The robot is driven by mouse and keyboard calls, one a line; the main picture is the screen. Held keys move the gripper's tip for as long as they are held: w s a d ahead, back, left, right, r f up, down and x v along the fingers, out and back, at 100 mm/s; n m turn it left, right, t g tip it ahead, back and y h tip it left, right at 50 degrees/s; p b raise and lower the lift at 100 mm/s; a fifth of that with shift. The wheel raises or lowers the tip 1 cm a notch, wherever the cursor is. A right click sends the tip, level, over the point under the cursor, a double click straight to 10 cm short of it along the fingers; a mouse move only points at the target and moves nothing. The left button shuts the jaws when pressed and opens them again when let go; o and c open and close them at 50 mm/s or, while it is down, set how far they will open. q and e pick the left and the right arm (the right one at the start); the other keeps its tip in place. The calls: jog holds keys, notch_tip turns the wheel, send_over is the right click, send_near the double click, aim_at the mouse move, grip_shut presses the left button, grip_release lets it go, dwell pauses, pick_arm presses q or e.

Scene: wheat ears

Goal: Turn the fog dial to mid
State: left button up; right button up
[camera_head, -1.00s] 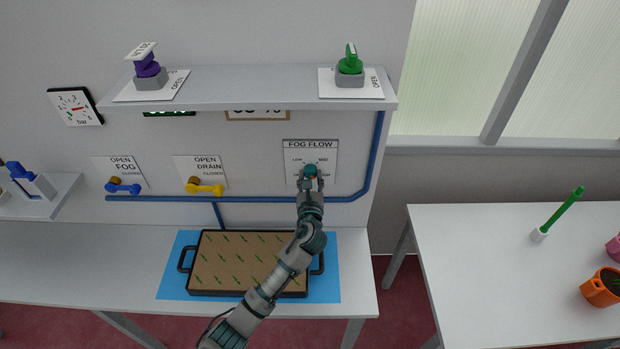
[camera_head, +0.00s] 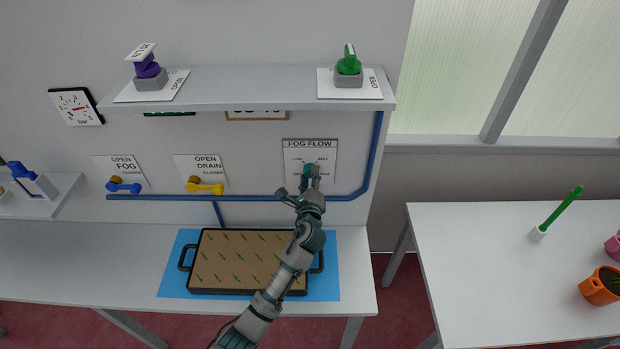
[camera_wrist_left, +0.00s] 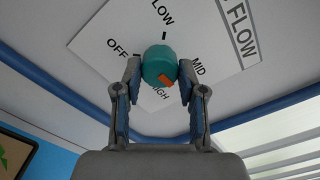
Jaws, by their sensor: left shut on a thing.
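The fog dial (camera_head: 309,169) is a teal round knob on the white FOG FLOW plate (camera_head: 326,149) on the back wall. In the left wrist view the dial (camera_wrist_left: 159,63) has an orange mark on its lower right, on the side of MID and HIGH. I cannot tell exactly which label it points to. LOW and OFF lie on the other side. My left gripper (camera_head: 311,177) is shut on the dial, with one finger on each side in the left wrist view (camera_wrist_left: 160,82). It partly hides the plate's lower labels in the head view. My right gripper is out of view.
Blue pipe (camera_head: 345,197) runs below and right of the plate. Yellow drain (camera_head: 205,188) and blue fog (camera_head: 124,187) levers are left. A shelf (camera_head: 255,88) overhangs above. A seedling tray (camera_head: 232,286) lies under my arm.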

pick_arm(q)
jog(key=n, duration=0.2)
jog(key=shift+f+n+b, duration=0.1)
jog(key=shift+n+b, duration=0.2)
jog(key=shift+n, duration=0.1)
jog(key=n, duration=0.3)
jog(key=shift+b, duration=0.4)
jog(key=shift+f+n, duration=0.1)
jog(key=shift+n, duration=0.6)
jog(key=o, duration=1.1)
jog(key=shift+f, duration=0.1)
jog(key=shift+o, duration=0.2)
jog(key=shift+w, duration=0.1)
